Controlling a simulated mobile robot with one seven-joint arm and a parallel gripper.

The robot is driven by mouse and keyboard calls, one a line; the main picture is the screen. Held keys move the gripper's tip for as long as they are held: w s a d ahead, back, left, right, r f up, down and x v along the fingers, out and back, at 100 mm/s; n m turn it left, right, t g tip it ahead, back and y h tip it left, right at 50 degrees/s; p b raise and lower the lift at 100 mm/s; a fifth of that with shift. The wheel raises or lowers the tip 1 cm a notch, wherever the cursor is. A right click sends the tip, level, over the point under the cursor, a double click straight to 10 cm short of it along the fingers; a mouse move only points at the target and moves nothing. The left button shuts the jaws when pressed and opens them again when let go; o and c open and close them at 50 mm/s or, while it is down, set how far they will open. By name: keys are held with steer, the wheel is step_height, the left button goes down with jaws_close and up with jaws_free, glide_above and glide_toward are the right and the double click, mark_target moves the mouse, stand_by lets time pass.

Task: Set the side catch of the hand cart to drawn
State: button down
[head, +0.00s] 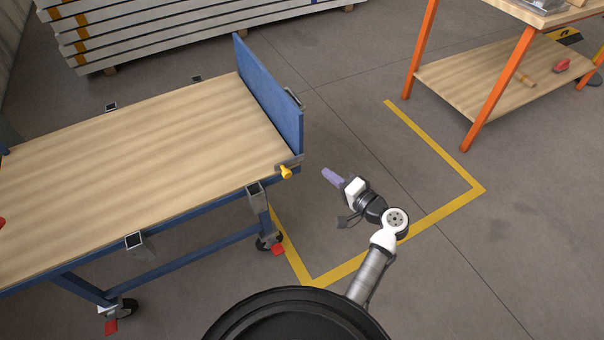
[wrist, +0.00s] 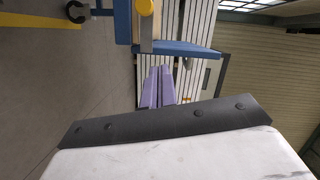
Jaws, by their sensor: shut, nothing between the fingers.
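The hand cart has a wooden deck (head: 150,160) with a blue frame and an upright blue end panel (head: 268,95). Its side catch, with a yellow knob (head: 286,172) on a metal bracket, sits at the near corner below the panel. The yellow knob also shows at the top edge of the wrist view (wrist: 145,7). Whether the catch is drawn cannot be told. My gripper (head: 325,172), with purple fingers, is just right of the knob in the head view, apart from it. In the wrist view its fingers (wrist: 160,72) are together and empty.
A workbench with orange legs (head: 495,90) and a lower shelf (head: 500,75) stands at the upper right. Stacked panels (head: 170,30) lie behind the cart. Castors with red pedals (head: 277,250) are under it. The floor inside the yellow tape (head: 430,215) is clear.

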mark_target(286, 175)
steer(key=s+d, duration=0.1)
steer(key=s+d+f, duration=0.1)
steer(key=shift+s+d+f+m, duration=0.1)
steer(key=shift+s+f+m, duration=0.2)
steer(key=shift+s+m, duration=0.1)
steer(key=shift+w, duration=0.15)
steer(key=w+a, duration=0.2)
steer(key=a, duration=0.1)
steer(key=w+a+p, duration=0.1)
steer(key=w+a, duration=0.1)
steer(key=a, duration=0.1)
steer(key=w+a+f+p, duration=0.1)
steer(key=w+a, duration=0.1)
steer(key=a, duration=0.1)
steer(key=shift+w, duration=0.2)
steer(key=shift+s+a+f, duration=0.1)
steer(key=shift+s+a, duration=0.1)
steer(key=shift+a, duration=0.3)
steer(key=shift+s+a, duration=0.4)
steer(key=shift+a, duration=0.45)
steer(key=shift+s+a, duration=0.4)
steer(key=shift+a, duration=0.4)
